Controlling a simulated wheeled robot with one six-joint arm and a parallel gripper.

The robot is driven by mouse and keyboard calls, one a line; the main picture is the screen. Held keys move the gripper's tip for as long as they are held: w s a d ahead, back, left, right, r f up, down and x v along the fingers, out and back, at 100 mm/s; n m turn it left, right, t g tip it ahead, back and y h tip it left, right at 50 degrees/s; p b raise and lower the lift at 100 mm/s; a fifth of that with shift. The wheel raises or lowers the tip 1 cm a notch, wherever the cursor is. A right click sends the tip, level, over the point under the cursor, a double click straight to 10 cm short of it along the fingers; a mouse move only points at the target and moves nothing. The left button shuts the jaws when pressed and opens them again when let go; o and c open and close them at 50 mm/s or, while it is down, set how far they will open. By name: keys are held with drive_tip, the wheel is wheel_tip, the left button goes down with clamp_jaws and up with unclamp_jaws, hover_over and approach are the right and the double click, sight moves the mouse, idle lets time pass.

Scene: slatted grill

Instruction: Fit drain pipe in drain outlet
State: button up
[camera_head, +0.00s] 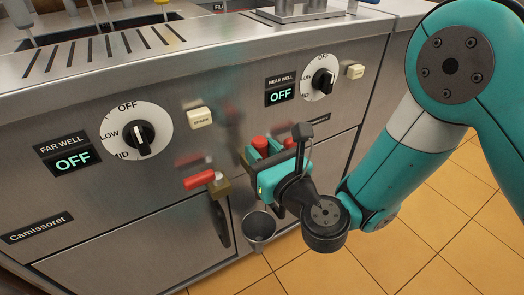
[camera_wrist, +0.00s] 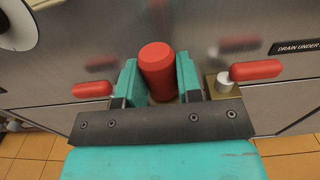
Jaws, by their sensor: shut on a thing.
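My gripper (camera_head: 270,168) is close to the steel front, below and left of the near-well knob. Its teal fingers are shut on a thick red upright grip (camera_wrist: 157,69), apparently the drain pipe's, which also shows in the head view (camera_head: 260,142). The lower part of the held piece is hidden by the gripper. Two drain valves with red handles sit on the front. The left handle (camera_head: 199,180) has a brass body (camera_head: 222,187) in plain view. The right handle (camera_wrist: 255,70) and its brass body (camera_wrist: 221,91) are beside my fingers. I cannot tell whether the pipe touches an outlet.
A grey open-topped metal cup or pipe end (camera_head: 258,226) is below my gripper; I cannot tell if it joins the held piece. The knobs (camera_head: 138,137) and (camera_head: 323,80) stick out above, beside displays reading OFF. Tiled floor (camera_head: 440,225) is clear at right.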

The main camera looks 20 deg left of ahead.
drive_tip(key=shift+f+b, duration=0.6)
drive_tip(key=shift+f, duration=0.1)
drive_tip(key=o, duration=1.1)
